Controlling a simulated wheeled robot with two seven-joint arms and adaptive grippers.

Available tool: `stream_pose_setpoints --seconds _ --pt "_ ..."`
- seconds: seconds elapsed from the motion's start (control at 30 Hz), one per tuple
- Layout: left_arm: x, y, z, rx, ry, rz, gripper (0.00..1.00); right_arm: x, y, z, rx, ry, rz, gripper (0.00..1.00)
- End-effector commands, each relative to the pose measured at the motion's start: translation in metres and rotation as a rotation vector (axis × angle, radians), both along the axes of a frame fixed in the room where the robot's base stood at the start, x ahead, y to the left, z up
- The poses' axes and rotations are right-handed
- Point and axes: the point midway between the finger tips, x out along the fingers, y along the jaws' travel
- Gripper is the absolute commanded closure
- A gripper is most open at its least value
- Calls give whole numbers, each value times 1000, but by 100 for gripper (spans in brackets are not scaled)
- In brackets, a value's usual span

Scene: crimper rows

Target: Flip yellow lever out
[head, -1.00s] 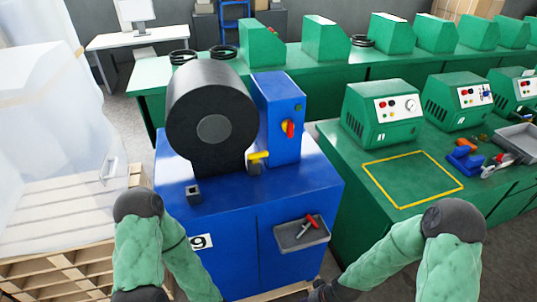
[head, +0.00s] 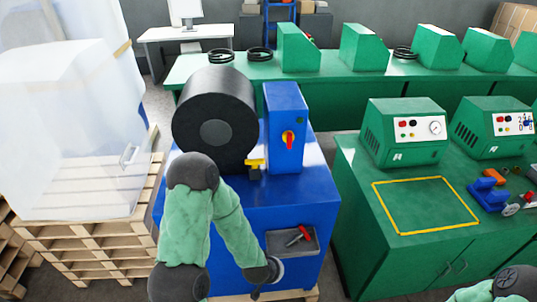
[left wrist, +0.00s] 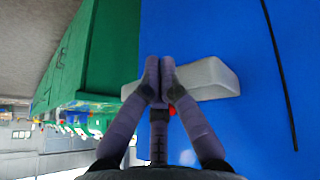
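The yellow lever (head: 255,163) is a small handle on the front of the blue machine (head: 320,185), below the black drum (head: 213,115) and beside the upright blue control box (head: 287,130). My left gripper (head: 262,288) is low in front of the machine, below and well apart from the lever. In the left wrist view its fingertips (left wrist: 160,65) meet with nothing visible between them, so it looks shut. That view shows the blue front and the grey tray (left wrist: 210,80), but no lever. My right arm enters at the lower right; its gripper is out of view.
A grey tray (head: 290,241) with a red-handled tool (head: 300,237) sticks out from the machine's front. A wrapped pallet load (head: 85,150) stands at left. A green bench (head: 400,215) with a yellow-outlined bare area and control boxes stands at right.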

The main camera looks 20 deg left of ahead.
Motion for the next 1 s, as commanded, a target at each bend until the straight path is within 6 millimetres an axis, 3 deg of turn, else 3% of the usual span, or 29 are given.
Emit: stream_pose_setpoints --seconds 0.2,0.43,0.7,0.83,1.0 --pt "63 42 86 140 -242 76 100 0 0 8 0 0 -1 48" --pt "107 88 191 300 -485 179 100 0 0 11 0 0 -1 48" --pt "119 131 307 465 -706 319 100 0 0 11 0 0 -1 48" --pt "116 144 344 515 -765 372 100 0 0 11 0 0 -1 48" --pt "112 153 365 546 -797 407 100 0 0 11 0 0 -1 48"
